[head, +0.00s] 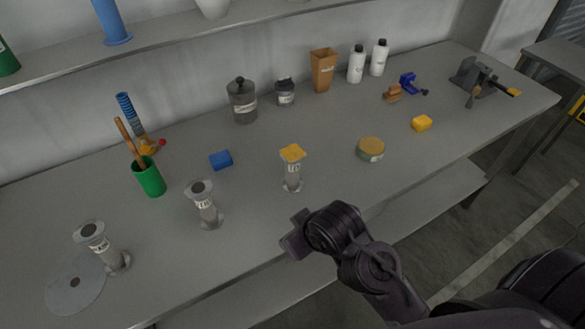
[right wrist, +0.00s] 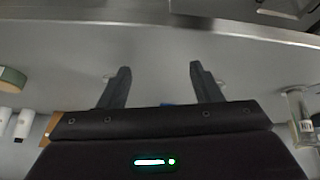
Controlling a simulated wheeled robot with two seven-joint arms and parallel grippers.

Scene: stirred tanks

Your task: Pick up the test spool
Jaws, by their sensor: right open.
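Three grey flanged spools with white labels stand upright on the grey bench in the head view. One is at the left (head: 106,252), one in the middle (head: 205,205), and one further right (head: 292,175) has a yellow piece on top. The label lettering is too small to read surely, so I cannot tell which is the test spool. My right gripper (head: 296,241) is near the bench's front edge, in front of the yellow-topped spool and apart from it. In the right wrist view its fingers (right wrist: 160,82) are open and empty. A spool (right wrist: 298,113) shows at the right edge there.
A flat grey disc (head: 72,290) lies by the left spool. Jars, an orange-brown cup (head: 323,72) and bottles stand along the back.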

